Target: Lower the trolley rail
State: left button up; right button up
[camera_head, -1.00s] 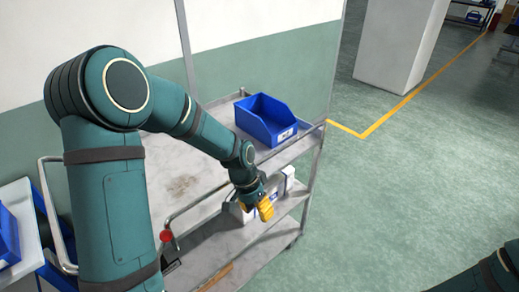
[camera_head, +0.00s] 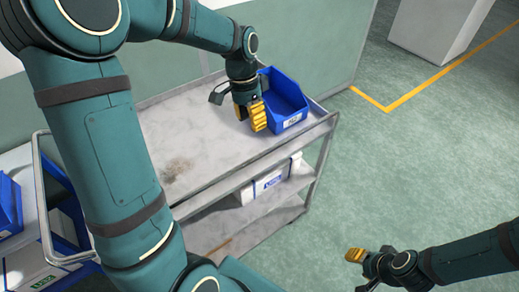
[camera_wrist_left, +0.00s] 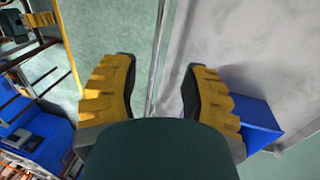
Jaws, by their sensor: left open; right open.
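The grey metal trolley (camera_head: 215,122) stands against the green and white wall. No raised rail shows above its front edge, and I cannot make out the rail separately; the red knob is not visible, and my left arm covers the trolley's near left corner. My left gripper (camera_head: 251,117) is over the top shelf, beside the blue bin, open and empty. In the left wrist view its fingers (camera_wrist_left: 160,90) are spread, with the shelf's edge (camera_wrist_left: 157,62) running between them in the picture. My right gripper (camera_head: 357,256) is open above the floor, right of the trolley.
The blue bin (camera_head: 296,124) stands at the top shelf's far right. A white and blue box (camera_head: 262,186) lies on a lower shelf. A bent handle (camera_head: 42,205) and blue bins (camera_head: 8,205) are at the left. The floor (camera_head: 420,170) to the right is clear.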

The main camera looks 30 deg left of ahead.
aim_at(256, 156)
pick_arm(q)
jog(key=f, duration=0.4)
jog(key=d+f, duration=0.1)
jog(key=f, duration=0.3)
jog(key=s+d+f+b, duration=0.1)
jog(key=f, duration=0.3)
jog(key=shift+s+d, duration=0.1)
grip_shut()
